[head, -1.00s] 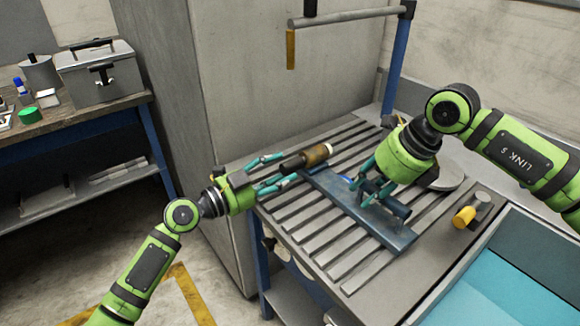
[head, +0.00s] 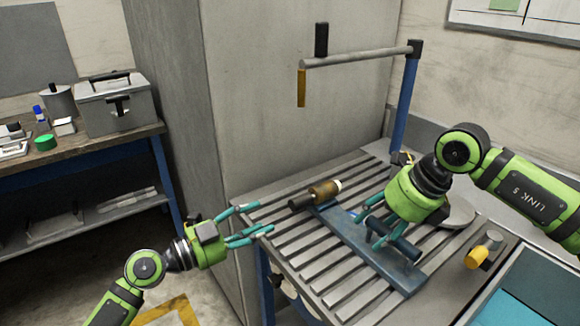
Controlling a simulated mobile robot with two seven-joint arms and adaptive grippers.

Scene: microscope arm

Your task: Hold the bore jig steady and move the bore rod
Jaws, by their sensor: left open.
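The bore rod (head: 322,191), a cylinder with a black end, a brown middle and a pale tip, lies at the far left of the slatted table, by the upper end of the bore jig. The bore jig (head: 345,235) is a long blue plate with a dark tube on it, lying across the slats. My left gripper (head: 262,218) is open and empty at the table's left edge, left of the rod and apart from it. My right gripper (head: 376,228) is over the jig with its fingers around the dark tube, which they partly hide.
A yellow-and-grey cylinder (head: 478,256) lies on the table's right side, near a blue-lined basin (head: 535,295). A post with a crossbar (head: 360,55) stands at the back. A workbench (head: 80,155) with a grey toolbox (head: 115,103) is at the left.

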